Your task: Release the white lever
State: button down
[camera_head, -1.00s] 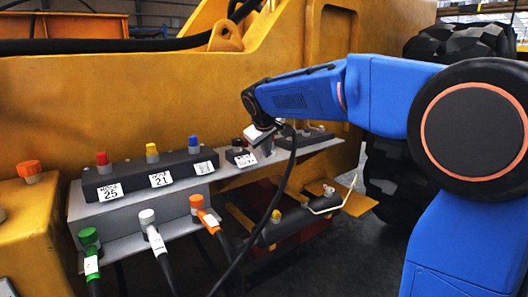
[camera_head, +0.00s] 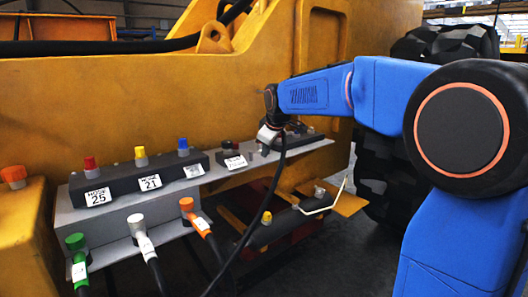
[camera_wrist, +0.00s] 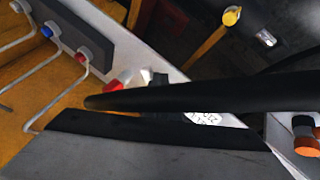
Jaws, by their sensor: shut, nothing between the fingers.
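My gripper (camera_head: 268,134) is shut and empty, just above the far right part of the grey shelf (camera_head: 225,172). A cable partly hides it. In the wrist view, a bent metal lever with a pale end (camera_wrist: 20,6) is at the top left, beside similar levers with a blue end (camera_wrist: 47,31) and a red end (camera_wrist: 81,58). I cannot tell for certain which is the white lever. These levers are hidden or too small to make out in the head view. My fingertips cannot be made out in the wrist view.
A dark box with red (camera_head: 91,163), yellow (camera_head: 141,153) and blue (camera_head: 183,146) caps stands on the shelf. Green (camera_head: 75,241), white (camera_head: 136,219) and orange (camera_head: 187,205) hose plugs are below. A pale bent bar (camera_head: 322,211) is at the lower right.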

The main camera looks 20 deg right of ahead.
jog(key=shift+w+d+n+y, duration=0.5)
jog(key=shift+w+d+n, duration=0.3)
jog(key=shift+w, duration=0.25)
jog(key=shift+w+d+n+y, duration=0.5)
jog(key=shift+w+d+n, duration=0.25)
jog(key=shift+w, duration=0.45)
